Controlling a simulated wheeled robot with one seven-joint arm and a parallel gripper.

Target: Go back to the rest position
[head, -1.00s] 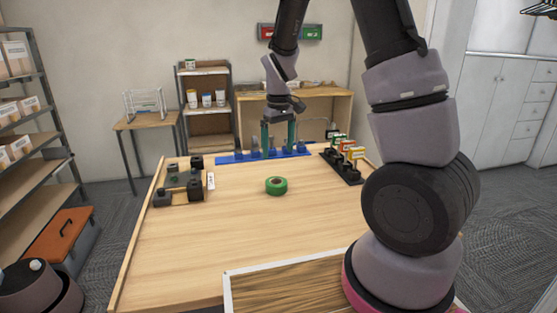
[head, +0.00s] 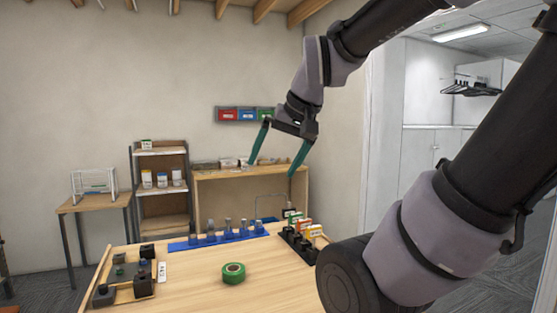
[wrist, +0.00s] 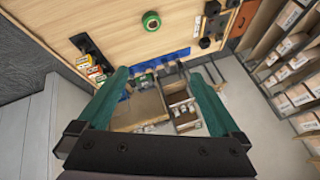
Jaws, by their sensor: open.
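My gripper (head: 274,168) is raised above the far side of the table in the head view, its two green fingers spread wide with nothing between them. In the wrist view my gripper (wrist: 160,95) is also open and empty, and it looks down past the table's edge toward the floor and shelves. My arm reaches up and across the right side of the head view.
The wooden table (head: 195,285) holds a green tape roll (head: 233,273), a blue rack (head: 215,240), a black holder with coloured boxes (head: 300,240) and a tray of dark blocks (head: 127,294). Shelves (head: 160,190) stand behind. The air around the gripper looks clear.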

